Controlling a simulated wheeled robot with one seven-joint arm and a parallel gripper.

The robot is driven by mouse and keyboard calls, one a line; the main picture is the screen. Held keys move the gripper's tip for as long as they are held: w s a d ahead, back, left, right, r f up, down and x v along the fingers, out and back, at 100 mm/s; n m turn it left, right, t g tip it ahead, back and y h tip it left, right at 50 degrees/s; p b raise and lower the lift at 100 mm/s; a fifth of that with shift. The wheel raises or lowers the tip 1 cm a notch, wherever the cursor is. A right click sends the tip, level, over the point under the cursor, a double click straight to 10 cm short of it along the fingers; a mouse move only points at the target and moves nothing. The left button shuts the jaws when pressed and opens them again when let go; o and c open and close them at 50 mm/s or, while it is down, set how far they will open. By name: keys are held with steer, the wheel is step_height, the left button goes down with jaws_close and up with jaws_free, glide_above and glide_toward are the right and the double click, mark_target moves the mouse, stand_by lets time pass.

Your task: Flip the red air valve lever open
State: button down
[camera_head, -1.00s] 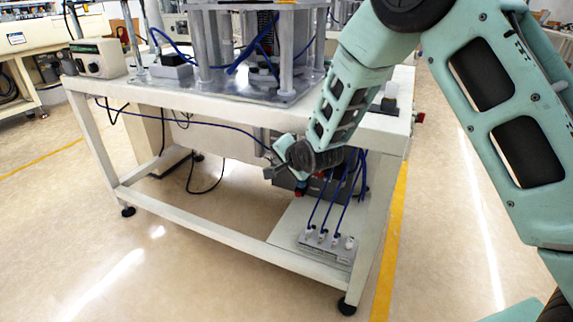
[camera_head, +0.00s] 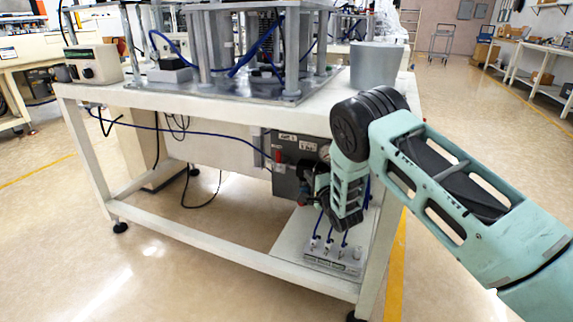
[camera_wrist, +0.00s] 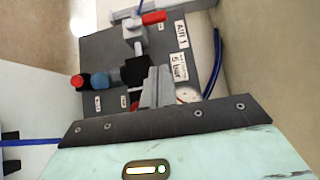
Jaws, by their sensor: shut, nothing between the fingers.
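The red air valve lever (camera_head: 278,156) is on the left part of a grey panel (camera_head: 286,186) under the table in the head view. In the wrist view the lever (camera_wrist: 153,17) is near the top, on a silver valve body, lying across the line of the pipe. My gripper (camera_wrist: 160,78) is shut and empty in the wrist view. Its fingertips point at the panel, apart from the lever and below it in that picture. In the head view my wrist hides part of the panel, and the fingertips are not clearly visible.
A regulator with a red-ended blue fitting (camera_wrist: 88,81) and a round gauge (camera_wrist: 187,95) lie close to my fingers. A table leg (camera_head: 377,235) stands right of my wrist. A tube manifold (camera_head: 333,256) sits on the lower shelf. The table top (camera_head: 230,107) overhangs the panel.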

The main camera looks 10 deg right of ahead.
steer(key=b, duration=0.4)
glide_toward(279, 161)
steer(key=w+d+r, duration=0.1)
steer(key=w+d, duration=0.3)
steer(key=w+a+b, duration=0.1)
steer(key=w+a, duration=0.1)
steer(key=a, duration=0.1)
steer(key=shift+w+a+r+b, duration=0.2)
steer(key=shift+w+b, duration=0.2)
steer(key=shift+w+r, duration=0.1)
steer(key=shift+r, duration=0.05)
